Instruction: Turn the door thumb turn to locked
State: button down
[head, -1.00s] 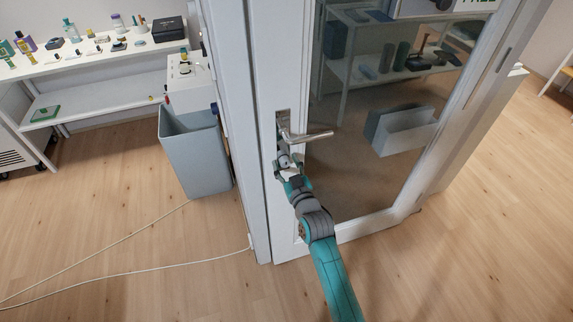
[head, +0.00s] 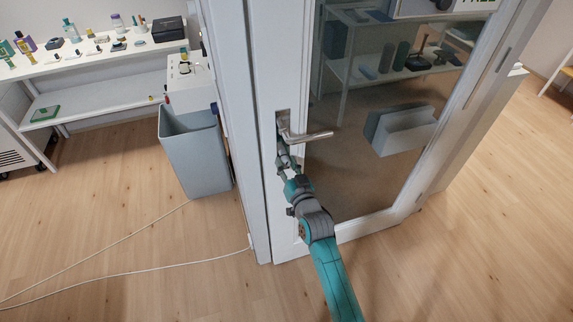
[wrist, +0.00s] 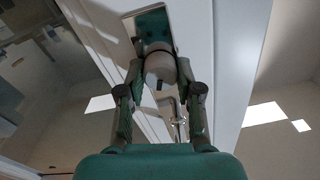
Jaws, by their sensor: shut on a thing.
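The door thumb turn (wrist: 160,66) is a pale round knob on a metal plate, seen between my fingertips in the wrist view. My gripper (wrist: 160,76) is shut on it, with one finger on each side. A small dark mark shows on the knob's face. In the head view my gripper (head: 284,160) reaches the white door (head: 262,75) just below the lever handle (head: 305,136). There my gripper hides the thumb turn.
The lever handle sticks out to the right just above my gripper. A glass pane (head: 350,175) fills the door's middle. A grey bin (head: 195,160) stands left of the door, and a white cable (head: 130,265) lies on the floor.

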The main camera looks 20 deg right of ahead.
jog(key=m, duration=0.7)
jog(key=shift+f+m, duration=0.1)
jog(key=shift+m, duration=0.2)
jog(key=m, duration=0.6)
jog(key=shift+m, duration=0.3)
jog(key=c, duration=0.8)
grip_release()
jog(key=shift+d+f, duration=0.1)
jog(key=shift+o, duration=0.2)
jog(key=s, duration=1.2)
jog(key=shift+f, duration=0.1)
